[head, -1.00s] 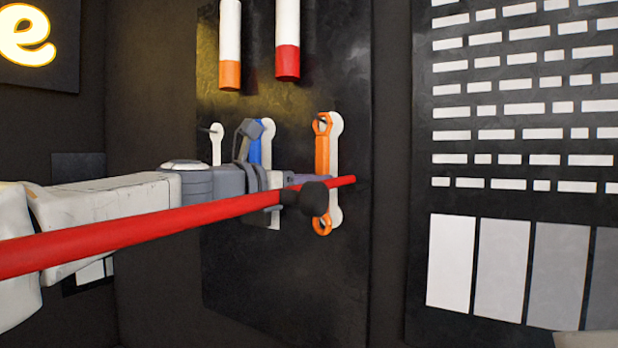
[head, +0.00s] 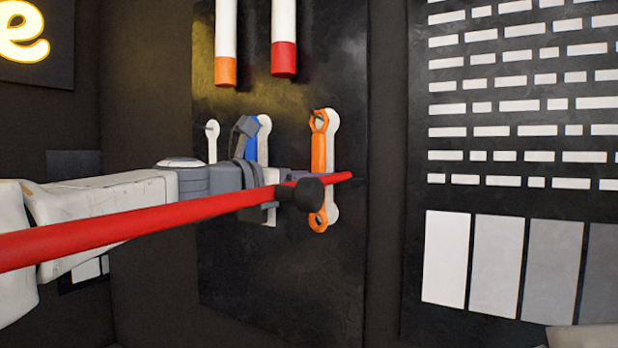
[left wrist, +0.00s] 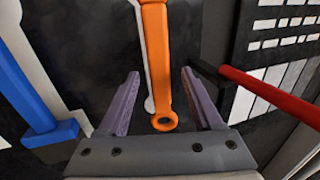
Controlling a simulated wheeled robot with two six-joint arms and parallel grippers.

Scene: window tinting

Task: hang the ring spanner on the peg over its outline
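The orange ring spanner (head: 319,150) hangs upright on the dark panel, in front of a white outline (head: 333,160) and slightly left of it. Its upper ring is at a dark peg (head: 315,111); whether the ring is fully around it I cannot tell. My left gripper (head: 300,178) is beside the spanner's lower half, partly hidden by a dark knob. In the left wrist view, its purple fingers (left wrist: 158,100) are open, with the orange shaft (left wrist: 157,60) between them and a gap on each side. The lower ring (left wrist: 164,122) shows there. My right gripper is not in view.
A red rod (head: 150,217) crosses in front of my left arm, near the dark knob (head: 308,195). A blue tool (head: 252,140) hangs to the left on its outline. An empty outline (head: 212,142) is farther left. Two tubes (head: 284,50) hang above.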

